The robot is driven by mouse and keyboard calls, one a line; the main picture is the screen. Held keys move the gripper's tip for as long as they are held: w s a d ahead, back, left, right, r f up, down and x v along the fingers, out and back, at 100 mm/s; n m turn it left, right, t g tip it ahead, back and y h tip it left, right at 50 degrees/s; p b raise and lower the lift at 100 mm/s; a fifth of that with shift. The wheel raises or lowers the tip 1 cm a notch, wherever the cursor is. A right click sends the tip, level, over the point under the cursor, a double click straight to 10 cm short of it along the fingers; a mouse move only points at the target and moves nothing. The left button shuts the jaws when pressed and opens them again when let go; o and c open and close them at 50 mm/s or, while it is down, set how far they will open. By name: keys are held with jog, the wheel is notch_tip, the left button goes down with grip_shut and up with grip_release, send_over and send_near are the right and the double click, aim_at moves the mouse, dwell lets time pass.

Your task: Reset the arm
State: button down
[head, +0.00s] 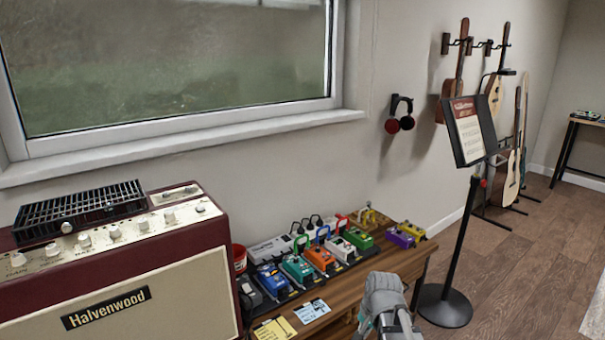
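My arm shows at the bottom of the head view, a little right of the middle, as a grey and white rounded link in front of the wooden table (408,258). It rises from the bottom edge of the picture. I cannot make out any fingertips, so my gripper is not visible and I cannot tell what it holds. The arm's visible part overlaps the table's front edge in the picture; I cannot tell whether it touches.
A music stand (462,215) stands to the right. Guitars (455,75) hang beyond. Floor (535,255) is open at right.

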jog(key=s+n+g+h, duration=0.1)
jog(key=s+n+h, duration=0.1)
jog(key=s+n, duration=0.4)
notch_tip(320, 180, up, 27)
jog(key=p, duration=2.7)
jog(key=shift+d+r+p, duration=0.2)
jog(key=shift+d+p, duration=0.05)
jog(key=shift+p, duration=0.05)
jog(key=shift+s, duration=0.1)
